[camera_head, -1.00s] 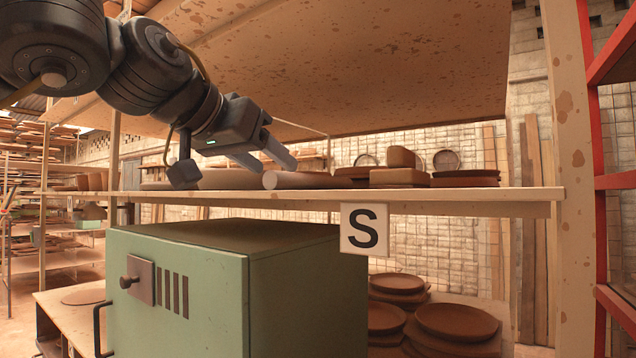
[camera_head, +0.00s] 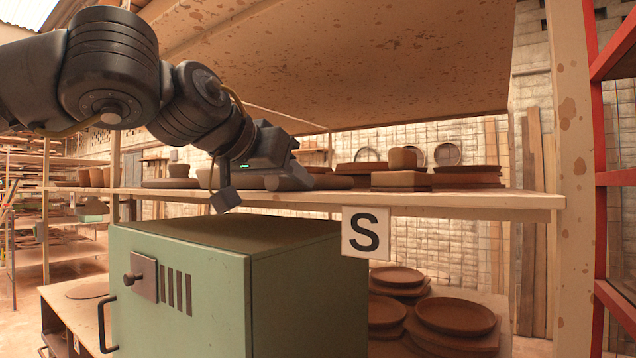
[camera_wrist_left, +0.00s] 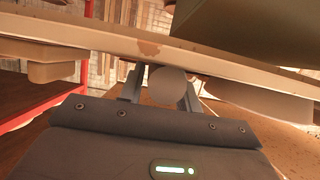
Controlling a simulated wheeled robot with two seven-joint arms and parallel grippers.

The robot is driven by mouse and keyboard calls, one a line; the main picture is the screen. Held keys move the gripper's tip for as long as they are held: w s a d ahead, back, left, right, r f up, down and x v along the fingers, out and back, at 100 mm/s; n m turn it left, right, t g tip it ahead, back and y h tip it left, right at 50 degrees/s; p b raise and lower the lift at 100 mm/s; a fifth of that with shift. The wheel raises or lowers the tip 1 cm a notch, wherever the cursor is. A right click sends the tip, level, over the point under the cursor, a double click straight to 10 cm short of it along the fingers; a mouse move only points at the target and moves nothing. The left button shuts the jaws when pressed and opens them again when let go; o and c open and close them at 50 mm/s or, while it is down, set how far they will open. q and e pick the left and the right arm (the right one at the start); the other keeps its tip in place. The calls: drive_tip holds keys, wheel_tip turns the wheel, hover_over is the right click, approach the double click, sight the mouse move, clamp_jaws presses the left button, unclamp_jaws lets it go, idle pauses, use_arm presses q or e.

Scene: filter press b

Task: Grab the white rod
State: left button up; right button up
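The white rod (camera_head: 335,182) lies on the wooden shelf board (camera_head: 450,200), looking pale grey, with one end towards the front edge. My left gripper (camera_head: 288,176) is at the shelf edge, at the rod's near end, and covers part of it in the head view. In the left wrist view the rod's round end (camera_wrist_left: 167,85) shows between the two fingers of the left gripper (camera_wrist_left: 160,92). The fingers stand apart, one on each side, with a small gap visible at one side. My right gripper is in neither view.
Clay plates and pots (camera_head: 400,178) stand on the shelf to the right of the rod. Another shelf board (camera_head: 400,70) hangs above. A green cabinet (camera_head: 190,290) stands below, and an S sign (camera_head: 365,232) hangs at the shelf edge.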

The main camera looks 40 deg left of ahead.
use_arm(q)
drive_tip(key=c, duration=0.6)
drive_tip(key=shift+r, duration=0.1)
drive_tip(key=shift+c, duration=0.2)
